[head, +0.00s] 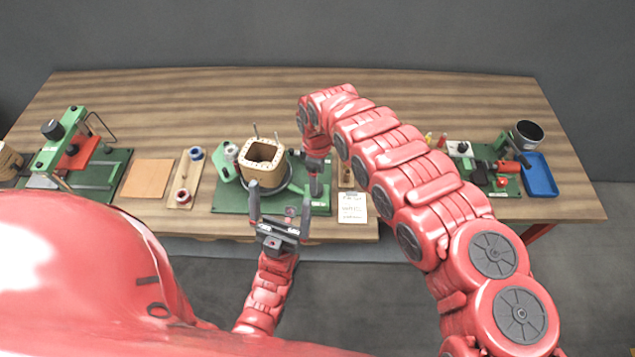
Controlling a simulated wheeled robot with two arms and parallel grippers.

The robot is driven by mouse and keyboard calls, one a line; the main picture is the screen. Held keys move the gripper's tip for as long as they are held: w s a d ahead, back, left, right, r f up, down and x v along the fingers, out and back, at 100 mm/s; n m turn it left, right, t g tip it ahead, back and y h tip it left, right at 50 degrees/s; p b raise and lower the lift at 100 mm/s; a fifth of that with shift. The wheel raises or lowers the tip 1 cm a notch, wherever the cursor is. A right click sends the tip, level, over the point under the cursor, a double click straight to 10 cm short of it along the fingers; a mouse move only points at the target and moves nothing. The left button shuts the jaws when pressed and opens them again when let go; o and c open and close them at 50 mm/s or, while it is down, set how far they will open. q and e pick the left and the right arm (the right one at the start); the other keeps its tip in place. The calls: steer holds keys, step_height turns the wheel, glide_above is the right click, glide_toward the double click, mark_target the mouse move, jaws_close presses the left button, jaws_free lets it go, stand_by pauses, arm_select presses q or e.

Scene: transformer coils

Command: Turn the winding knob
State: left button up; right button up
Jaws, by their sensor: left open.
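The winding station sits on a green base (228,199) at the table's middle, with a tan square coil former (262,155) standing on a round grey plate. A small reddish knob-like part (290,212) shows at the front edge of the base; I cannot tell for sure that it is the winding knob. My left gripper (280,203) is open in front of the base, fingers pointing away from me, with that small part showing between them. I cannot tell whether it touches. My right gripper (316,186) points down over the base's right side; its jaws are too small to read.
A green press (70,150), a flat tan board (152,178) and a spool holder (186,180) stand at left. A white card (352,207) lies right of the winding station. A blue tray (540,175) and black cup (528,134) are at far right. The table's back strip is clear.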

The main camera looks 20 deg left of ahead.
steer(key=f, duration=0.3)
steer(key=shift+a+f, duration=0.2)
steer(key=shift+f, duration=0.15)
steer(key=shift+d+f, duration=0.15)
steer(key=shift+f, duration=0.55)
